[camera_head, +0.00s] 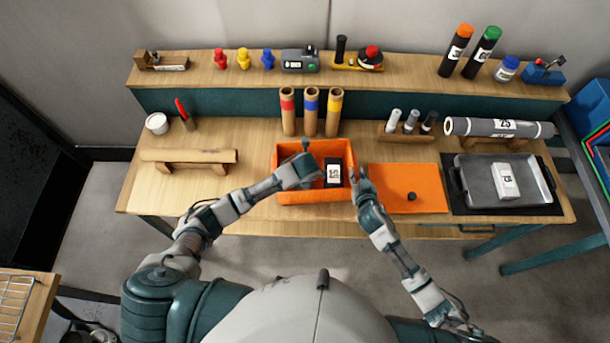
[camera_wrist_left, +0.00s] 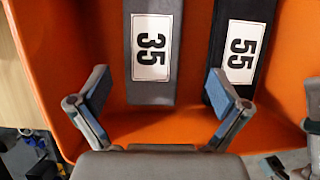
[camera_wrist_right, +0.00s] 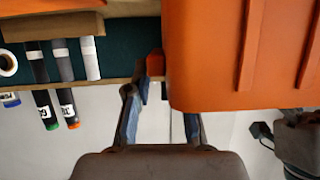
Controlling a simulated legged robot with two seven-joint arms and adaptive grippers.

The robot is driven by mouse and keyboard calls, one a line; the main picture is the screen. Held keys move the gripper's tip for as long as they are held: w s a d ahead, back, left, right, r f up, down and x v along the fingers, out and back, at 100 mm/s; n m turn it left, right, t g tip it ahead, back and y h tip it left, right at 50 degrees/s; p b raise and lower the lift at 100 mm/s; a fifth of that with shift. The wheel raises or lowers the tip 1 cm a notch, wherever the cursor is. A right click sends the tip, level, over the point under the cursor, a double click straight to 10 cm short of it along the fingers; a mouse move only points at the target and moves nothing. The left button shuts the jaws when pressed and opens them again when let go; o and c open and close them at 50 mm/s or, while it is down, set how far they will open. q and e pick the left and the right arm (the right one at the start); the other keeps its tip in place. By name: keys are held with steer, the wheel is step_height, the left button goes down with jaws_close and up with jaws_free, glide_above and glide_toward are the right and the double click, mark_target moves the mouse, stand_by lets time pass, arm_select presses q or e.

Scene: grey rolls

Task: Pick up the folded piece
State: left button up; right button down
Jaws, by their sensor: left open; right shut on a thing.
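An orange bin (camera_head: 290,198) stands at the table's front, in the middle. In the left wrist view, two folded-looking pieces lie side by side in the bin (camera_wrist_left: 180,120): a grey one (camera_wrist_left: 152,90) labelled 35 and a black one (camera_wrist_left: 225,97) labelled 55. The black piece also shows in the head view (camera_head: 333,172); my left gripper largely covers the grey one there. My left gripper (camera_wrist_left: 160,90) is open, its fingers on either side of the grey piece's near end, not closed on it. My right gripper (camera_head: 358,180) is at the bin's right wall, which it appears to grip.
A grey tray (camera_head: 480,175) with a white block (camera_head: 504,181) is farther right. Three cardboard tubes (camera_head: 310,115) stand behind the bin. A wooden rack (camera_head: 188,160) is at left.

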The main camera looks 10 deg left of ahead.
arm_select(q)
steer(key=x, duration=0.5)
steer(key=shift+w+a, duration=0.3)
steer(key=shift+a, duration=0.05)
steer(key=c, duration=1.3)
